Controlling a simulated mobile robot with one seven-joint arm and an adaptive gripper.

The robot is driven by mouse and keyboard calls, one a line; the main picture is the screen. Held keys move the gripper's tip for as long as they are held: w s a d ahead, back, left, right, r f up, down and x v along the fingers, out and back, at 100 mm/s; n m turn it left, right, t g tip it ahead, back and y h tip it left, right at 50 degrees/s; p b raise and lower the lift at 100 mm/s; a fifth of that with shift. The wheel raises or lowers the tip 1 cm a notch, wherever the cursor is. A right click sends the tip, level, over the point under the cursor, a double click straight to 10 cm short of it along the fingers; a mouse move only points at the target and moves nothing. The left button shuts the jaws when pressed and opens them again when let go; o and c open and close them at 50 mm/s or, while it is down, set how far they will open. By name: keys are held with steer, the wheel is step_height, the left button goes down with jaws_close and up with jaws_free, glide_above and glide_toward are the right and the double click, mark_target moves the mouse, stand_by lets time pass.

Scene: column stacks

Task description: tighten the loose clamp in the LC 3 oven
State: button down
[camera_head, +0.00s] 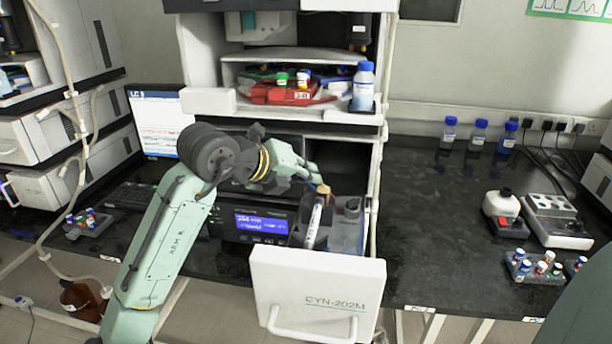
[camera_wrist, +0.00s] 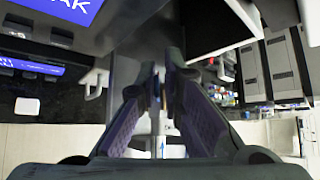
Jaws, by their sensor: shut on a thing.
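The LC 3 oven's white door, marked CYN-202M (camera_head: 318,300), is pulled out at the front of the middle stack. In the open compartment behind it lie a pale cylindrical column (camera_head: 314,226) and a grey cup-like fitting (camera_head: 352,207). My gripper (camera_head: 320,186) reaches in from the left, above the column. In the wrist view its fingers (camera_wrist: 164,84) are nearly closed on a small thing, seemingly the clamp. A small brown-orange piece (camera_head: 323,189) shows at the fingertips in the head view. The fingers hide most of what they hold, so the clamp's tightness cannot be told.
A lit blue display (camera_head: 262,222) is just left of the open compartment. A red tray (camera_head: 290,94) and a blue-capped bottle (camera_head: 364,86) stand on the shelf above. A monitor marked LC 3 (camera_head: 160,122) is at left.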

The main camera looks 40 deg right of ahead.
steer(key=shift+f, duration=0.2)
steer(key=shift+a+f+h+b, duration=0.1)
steer(key=shift+f+h+b, duration=0.25)
steer(key=shift+b, duration=0.25)
steer(key=shift+w+g, duration=0.1)
steer(key=shift+g, duration=0.2)
steer(key=shift+a+r, duration=0.1)
steer(key=shift+r, duration=0.05)
steer(key=c, duration=1.8)
jaws_free()
steer(key=shift+r, duration=0.1)
steer(key=shift+n, duration=0.3)
steer(key=v, duration=1.2)
steer(key=shift+w+a, duration=0.1)
steer(key=shift+o, duration=0.2)
